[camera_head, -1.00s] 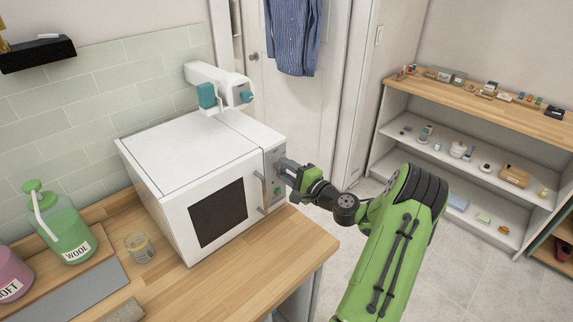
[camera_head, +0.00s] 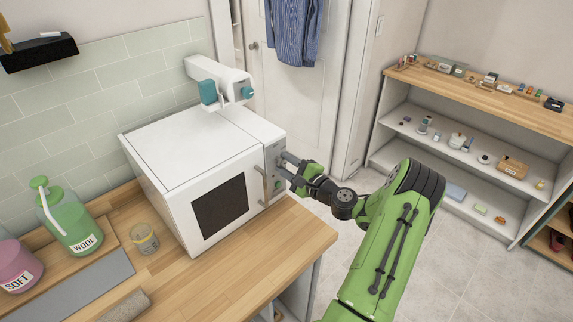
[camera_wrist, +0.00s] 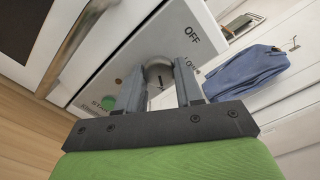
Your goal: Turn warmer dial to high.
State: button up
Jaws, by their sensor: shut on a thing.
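The white warmer (camera_head: 190,150) stands on the wooden counter, with a dark window, a door handle and a control panel on its right side. My gripper (camera_head: 284,165) is at the panel. In the wrist view, my gripper (camera_wrist: 160,82) has its two fingers on either side of the round grey dial (camera_wrist: 158,76), shut on it. The word OFF is readable beside the dial. Another label is partly hidden behind a finger. The dial's setting is hard to tell. A green start button (camera_wrist: 108,103) sits beside the dial and also shows in the head view (camera_head: 277,184).
A white and teal device (camera_head: 220,80) sits on or behind the warmer's top. A jar (camera_head: 144,239), a green WOOL bottle (camera_head: 72,222) and a pink SOFT bottle (camera_head: 18,268) stand on the counter (camera_head: 225,270). Shelves (camera_head: 470,150) stand at right; open floor lies between.

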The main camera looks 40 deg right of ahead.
jog(key=o, duration=1)
jog(key=shift+s, duration=0.1)
jog(key=s, duration=0.5)
jog(key=s+b, duration=0.1)
jog(key=s, duration=0.9)
jog(key=shift+s+d+b, duration=0.25)
jog(key=shift+s+b, duration=0.05)
jog(key=shift+b, duration=0.1)
